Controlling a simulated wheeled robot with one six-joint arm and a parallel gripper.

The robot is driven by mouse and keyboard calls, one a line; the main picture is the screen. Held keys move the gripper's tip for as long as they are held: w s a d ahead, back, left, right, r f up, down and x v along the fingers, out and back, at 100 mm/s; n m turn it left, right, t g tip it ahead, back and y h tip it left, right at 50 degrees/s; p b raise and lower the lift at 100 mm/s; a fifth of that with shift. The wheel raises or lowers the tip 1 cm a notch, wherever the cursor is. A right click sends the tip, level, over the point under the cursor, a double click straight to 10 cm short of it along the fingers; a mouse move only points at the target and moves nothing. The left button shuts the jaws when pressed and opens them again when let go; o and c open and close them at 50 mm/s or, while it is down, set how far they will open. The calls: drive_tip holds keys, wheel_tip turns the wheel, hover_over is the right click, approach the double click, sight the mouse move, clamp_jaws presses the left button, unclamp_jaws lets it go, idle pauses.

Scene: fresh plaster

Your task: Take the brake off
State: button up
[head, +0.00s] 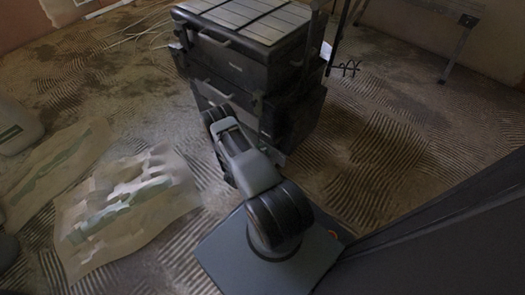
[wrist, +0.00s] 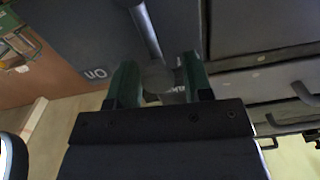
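The brake lever (wrist: 147,32) is a grey rod in the wrist view, coming down from the top edge and ending in a round knob (wrist: 158,79). It runs along a dark panel (wrist: 90,35) with a light marking that looks like "On" seen upside down. My gripper (wrist: 160,76) has its two green fingers apart, one on each side of the knob. Gaps seem to show between knob and fingers. In the head view my arm reaches to the dark stacked tool trolley (head: 228,67); the lever and fingertips cannot be made out there.
Drawers with handles (wrist: 305,95) are at the right in the wrist view. In the head view, crumpled sheets (head: 125,215) lie on the ridged floor at the left, beside a white bucket (head: 15,125). A trestle leg (head: 457,50) stands at the back right.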

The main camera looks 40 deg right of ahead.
drive_tip(key=shift+o, duration=0.9)
drive_tip(key=shift+d, duration=0.1)
drive_tip(key=s+a+p, duration=0.1)
drive_tip(key=a+p, duration=0.2)
drive_tip(key=a, duration=1)
drive_tip(key=shift+a, duration=0.4)
drive_tip(key=shift+s, duration=0.1)
